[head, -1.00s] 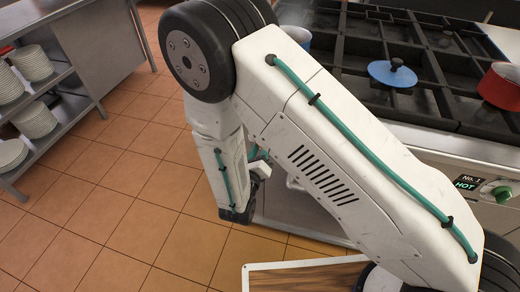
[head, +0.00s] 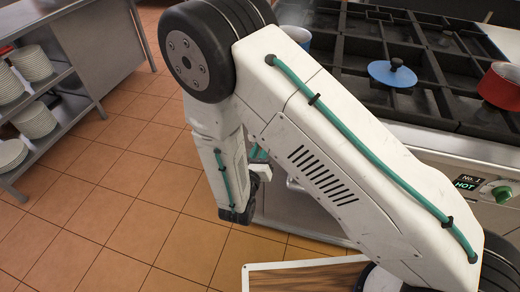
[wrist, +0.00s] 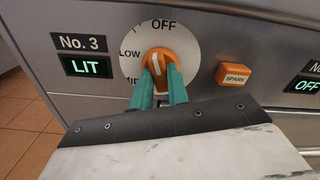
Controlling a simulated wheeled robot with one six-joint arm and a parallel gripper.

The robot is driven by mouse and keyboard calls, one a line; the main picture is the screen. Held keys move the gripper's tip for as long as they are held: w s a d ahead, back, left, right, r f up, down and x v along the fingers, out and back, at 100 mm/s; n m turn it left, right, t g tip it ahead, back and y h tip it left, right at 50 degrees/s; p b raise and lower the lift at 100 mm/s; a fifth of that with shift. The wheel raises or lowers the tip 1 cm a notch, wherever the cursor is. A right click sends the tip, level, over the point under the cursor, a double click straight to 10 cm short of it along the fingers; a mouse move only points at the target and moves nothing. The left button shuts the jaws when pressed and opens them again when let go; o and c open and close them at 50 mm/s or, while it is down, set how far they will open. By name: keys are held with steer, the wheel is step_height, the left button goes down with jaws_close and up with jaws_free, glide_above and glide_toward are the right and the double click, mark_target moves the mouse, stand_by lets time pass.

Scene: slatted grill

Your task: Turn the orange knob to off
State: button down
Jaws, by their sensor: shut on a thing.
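The dial reads OFF at the top and LOW at the left, with a partly hidden mark below LOW. The knob's white line points up and slightly left, between LOW and OFF. My gripper (wrist: 161,73) is shut on the knob, one teal finger on each side. In the head view my gripper (head: 259,154) is mostly hidden by my arm, and the orange knob is out of sight.
Another display (wrist: 305,85) reads OFF. The stove top (head: 440,95) holds a blue lid (head: 385,73) and a red pot (head: 500,87).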

steer(key=shift+m, duration=1.7)
steer(key=c, duration=1.4)
jaws_free()
steer(key=shift+o, duration=0.2)
steer(key=shift+s+a, duration=0.1)
steer(key=v, duration=0.7)
steer(key=shift+s, duration=0.3)
steer(key=shift+a, duration=0.1)
